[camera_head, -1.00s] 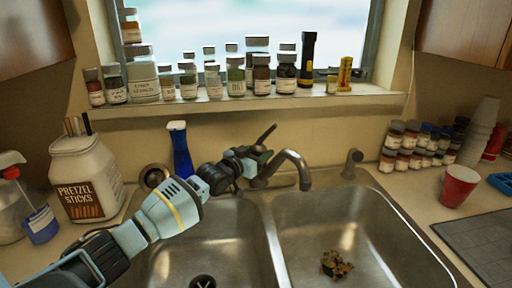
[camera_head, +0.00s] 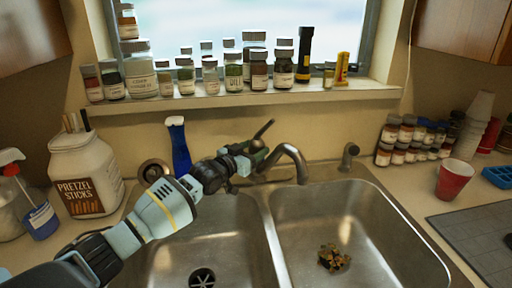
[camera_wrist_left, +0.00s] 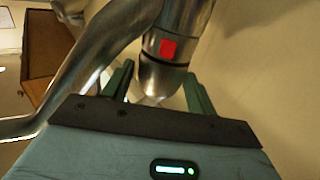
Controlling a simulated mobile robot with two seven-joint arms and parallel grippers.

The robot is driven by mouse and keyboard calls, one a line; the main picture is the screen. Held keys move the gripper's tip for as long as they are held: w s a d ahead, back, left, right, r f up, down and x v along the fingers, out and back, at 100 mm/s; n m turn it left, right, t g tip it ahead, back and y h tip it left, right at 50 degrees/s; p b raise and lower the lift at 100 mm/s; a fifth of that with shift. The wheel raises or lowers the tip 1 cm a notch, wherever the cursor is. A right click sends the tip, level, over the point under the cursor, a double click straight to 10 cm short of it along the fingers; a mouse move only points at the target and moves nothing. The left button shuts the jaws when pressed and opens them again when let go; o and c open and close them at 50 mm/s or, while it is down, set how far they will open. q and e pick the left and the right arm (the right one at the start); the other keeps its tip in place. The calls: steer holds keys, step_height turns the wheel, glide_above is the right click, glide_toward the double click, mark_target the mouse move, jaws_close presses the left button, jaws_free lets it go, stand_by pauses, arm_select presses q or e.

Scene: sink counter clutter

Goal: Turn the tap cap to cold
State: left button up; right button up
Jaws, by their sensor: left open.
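The metal tap (camera_head: 290,158) stands behind the sink's divider, its curved spout reaching over the right basin. A slim lever (camera_head: 265,129) rises at its left. In the left wrist view, the tap's rounded metal body (camera_wrist_left: 172,68) has a black ring and a red square mark facing me. My left gripper (camera_head: 258,157) is at the left side of the tap body. Its green fingers also show in the left wrist view (camera_wrist_left: 160,84), open, one on each side of the body's rounded end. Whether they touch it I cannot tell. My right gripper is not in view.
A blue bottle (camera_head: 180,148) and a pretzel jar (camera_head: 85,170) stand left of the tap. Several jars line the sill (camera_head: 215,106). A small fixture (camera_head: 349,157) stands right of the tap. A brown clump (camera_head: 333,258) lies in the right basin (camera_head: 385,235); space above it is free.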

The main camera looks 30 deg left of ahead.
mark_target(251, 150)
arm_select(q)
steer(key=shift+p+v, duration=0.3)
steer(key=shift+v, duration=2.7)
steer(key=shift+r, duration=0.1)
